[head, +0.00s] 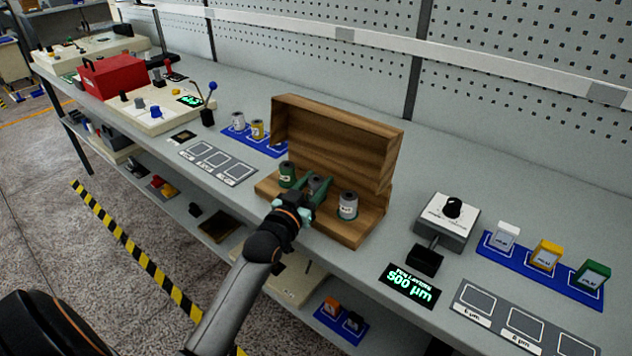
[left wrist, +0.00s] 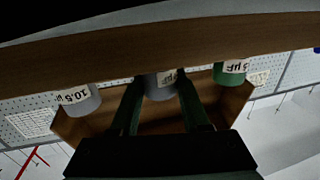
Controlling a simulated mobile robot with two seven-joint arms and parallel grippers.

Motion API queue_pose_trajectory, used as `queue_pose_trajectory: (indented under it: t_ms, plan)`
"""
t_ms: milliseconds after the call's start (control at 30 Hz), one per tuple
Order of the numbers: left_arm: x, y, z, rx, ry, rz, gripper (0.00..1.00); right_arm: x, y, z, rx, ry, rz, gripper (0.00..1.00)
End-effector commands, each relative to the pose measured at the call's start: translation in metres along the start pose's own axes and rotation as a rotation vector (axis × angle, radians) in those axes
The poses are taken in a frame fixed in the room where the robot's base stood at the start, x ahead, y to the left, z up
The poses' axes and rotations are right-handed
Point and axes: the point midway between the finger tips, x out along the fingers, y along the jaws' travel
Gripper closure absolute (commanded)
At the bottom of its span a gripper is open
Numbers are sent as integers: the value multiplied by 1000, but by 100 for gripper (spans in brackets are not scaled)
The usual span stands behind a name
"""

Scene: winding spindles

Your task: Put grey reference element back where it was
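A grey reference element (head: 318,182), a small cylinder, stands in the middle of the open wooden box (head: 357,231), between a green cylinder (head: 287,174) and a light grey-white one (head: 348,206). My left gripper (head: 315,190) reaches into the box from the front. Its two dark green fingers lie on either side of the grey element and appear to touch it. In the left wrist view the grey element (left wrist: 160,88) fills the gap between the fingertips. Its label is partly covered, and whether its base touches the box floor is hidden. My right gripper is not in view.
The raised lid (head: 335,140) stands behind the cylinders. Left of the box are a blue mat (head: 268,147) with cylinders and a grey tray with squares (head: 215,162). Right are a dial device (head: 447,219), a 500 µm display (head: 409,285) and a blue mat with blocks (head: 520,262).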

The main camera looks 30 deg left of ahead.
Motion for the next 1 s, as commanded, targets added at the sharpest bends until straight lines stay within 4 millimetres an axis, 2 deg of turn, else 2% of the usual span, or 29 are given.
queue_pose_trajectory:
  t_ms: [33, 267, 600, 767, 1000]
  plan:
    - [0, 0, 1, 0, -2, 0, 49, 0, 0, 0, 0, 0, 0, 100]
    - [0, 0, 0, 1, -2, 0, 24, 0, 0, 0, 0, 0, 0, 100]
    - [-2, 0, -2, 1, -3, 0, 24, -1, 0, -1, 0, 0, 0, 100]
    - [-22, 0, -1, 1, -4, 0, 24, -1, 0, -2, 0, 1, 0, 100]
    - [-69, 0, -1, 1, -5, 0, 24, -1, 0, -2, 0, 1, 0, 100]
